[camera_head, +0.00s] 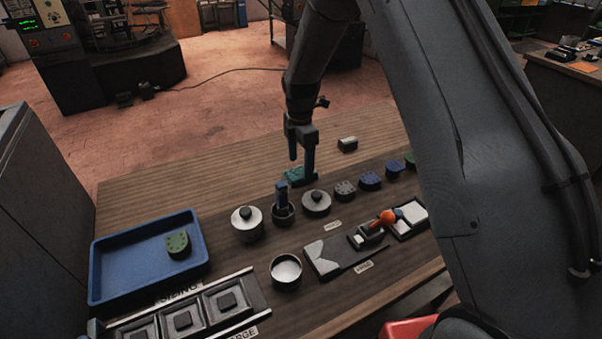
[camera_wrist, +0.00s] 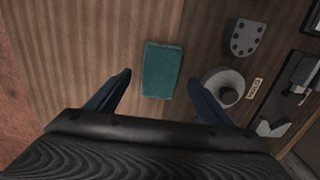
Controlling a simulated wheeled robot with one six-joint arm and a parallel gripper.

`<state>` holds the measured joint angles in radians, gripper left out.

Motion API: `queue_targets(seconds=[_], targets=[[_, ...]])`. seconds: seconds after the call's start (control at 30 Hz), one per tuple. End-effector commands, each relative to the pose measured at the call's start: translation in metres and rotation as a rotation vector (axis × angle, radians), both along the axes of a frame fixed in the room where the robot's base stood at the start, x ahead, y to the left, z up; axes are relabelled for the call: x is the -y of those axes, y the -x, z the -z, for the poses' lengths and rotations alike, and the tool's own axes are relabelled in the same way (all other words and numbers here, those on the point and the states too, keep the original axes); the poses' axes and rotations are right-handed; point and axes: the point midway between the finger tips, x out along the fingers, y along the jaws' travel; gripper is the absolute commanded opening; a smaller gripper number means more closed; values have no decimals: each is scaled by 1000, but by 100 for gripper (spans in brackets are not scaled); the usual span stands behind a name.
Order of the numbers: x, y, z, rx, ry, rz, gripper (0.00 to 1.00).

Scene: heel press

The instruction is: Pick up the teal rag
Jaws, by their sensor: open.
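The teal rag (camera_head: 296,175) lies flat on the wooden table, behind the row of pots. In the wrist view the rag (camera_wrist: 162,70) is a flat teal rectangle between and just beyond the two fingertips. My gripper (camera_head: 301,165) points down above the rag, with one finger partly in front of it in the head view. In the wrist view my gripper (camera_wrist: 160,80) has its fingers spread wide with nothing between them. The exact height above the rag is hard to tell.
A cup with a blue-handled tool (camera_head: 283,209) stands just in front of the rag, beside lidded metal pots (camera_head: 247,224). Grey, blue and green heel pieces (camera_head: 370,181) sit to the right. A blue tray (camera_head: 110,270) is at the left. The table behind the rag is mostly clear.

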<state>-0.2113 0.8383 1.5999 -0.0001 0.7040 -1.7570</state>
Motion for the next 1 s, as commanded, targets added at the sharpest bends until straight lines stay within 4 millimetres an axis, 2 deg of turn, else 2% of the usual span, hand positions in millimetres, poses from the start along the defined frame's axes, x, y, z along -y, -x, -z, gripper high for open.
queue_targets(seconds=[0.23,0.53,0.57,0.8,1.0], targets=[[2,0,27,-1,0,0,73],[2,-1,31,1,0,1,73],[2,-1,31,1,0,1,70],[2,0,31,1,0,1,30],[2,-1,31,1,0,1,29]])
